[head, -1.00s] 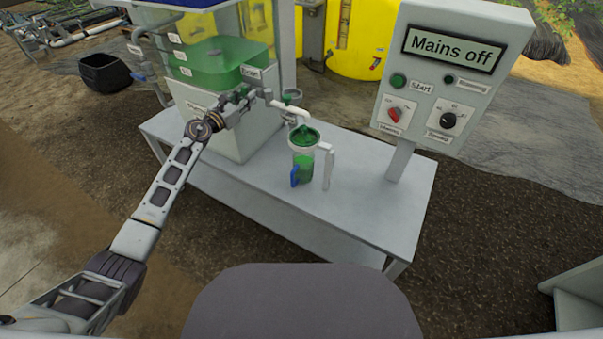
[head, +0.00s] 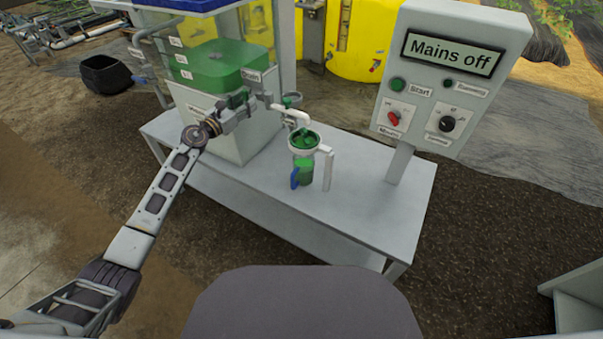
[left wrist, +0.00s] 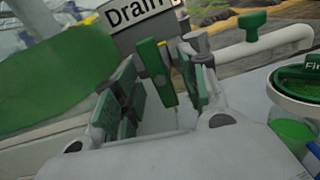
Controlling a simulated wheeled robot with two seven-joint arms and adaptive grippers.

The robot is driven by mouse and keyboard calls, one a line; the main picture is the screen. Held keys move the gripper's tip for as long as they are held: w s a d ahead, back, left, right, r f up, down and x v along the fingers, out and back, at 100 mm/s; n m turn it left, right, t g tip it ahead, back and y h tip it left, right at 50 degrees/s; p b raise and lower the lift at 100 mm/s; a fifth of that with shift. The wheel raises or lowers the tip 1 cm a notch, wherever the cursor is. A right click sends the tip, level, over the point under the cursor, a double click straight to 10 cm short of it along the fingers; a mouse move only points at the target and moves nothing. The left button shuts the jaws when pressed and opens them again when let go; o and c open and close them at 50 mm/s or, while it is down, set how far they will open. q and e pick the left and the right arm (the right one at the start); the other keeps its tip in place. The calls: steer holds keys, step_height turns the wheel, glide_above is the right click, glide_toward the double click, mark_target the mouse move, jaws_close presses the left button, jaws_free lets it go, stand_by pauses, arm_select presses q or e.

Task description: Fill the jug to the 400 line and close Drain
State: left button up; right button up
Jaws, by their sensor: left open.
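The jug (head: 304,173) stands upright on the bench, with green liquid in its lower part and a blue part at its side. Its graduation lines are too small to read. A white-rimmed filter cup (head: 304,141) with green inside sits above it, under the white spout (head: 291,114). My left gripper (head: 256,104) is at the Drain label (head: 251,76). In the left wrist view my left gripper (left wrist: 160,95) is open, its fingers on either side of a green lever (left wrist: 157,70) below the Drain label (left wrist: 135,12). Contact cannot be told. My right gripper is out of view.
The control panel (head: 452,75) reads "Mains off" and has a red knob and a black knob. A tank with green liquid (head: 215,65) stands behind my left gripper. Another green handle (left wrist: 252,22) sits on the white pipe. The bench's right part (head: 385,215) is clear.

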arm_select(q)
steer(key=p+v, duration=0.1)
steer(key=v, duration=0.4)
steer(key=shift+s+a, duration=0.1)
steer(key=shift+s, duration=0.15)
stand_by(0.3)
stand_by(1.3)
